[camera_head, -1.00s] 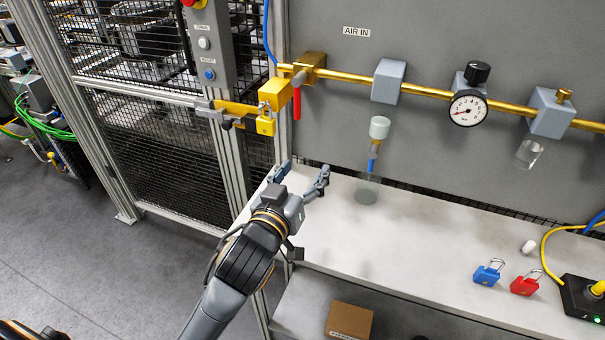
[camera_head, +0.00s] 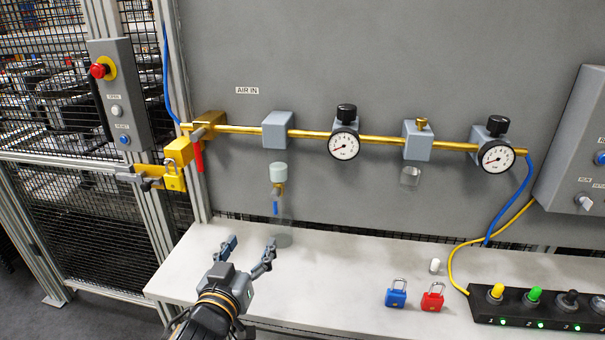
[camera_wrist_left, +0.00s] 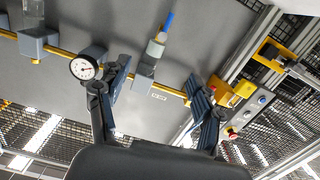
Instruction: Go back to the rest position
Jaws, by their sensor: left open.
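My left gripper (camera_head: 246,254) is open and empty above the left part of the white bench (camera_head: 330,262) in the head view. Its two spread fingers also show in the left wrist view (camera_wrist_left: 160,92), with the wall panel beyond them and nothing between them. My right gripper is not in view.
A brass air line (camera_head: 380,139) with gauges runs along the grey wall. A blue padlock (camera_head: 396,294), a red padlock (camera_head: 433,297) and a black plug strip (camera_head: 540,309) occupy the bench's right side.

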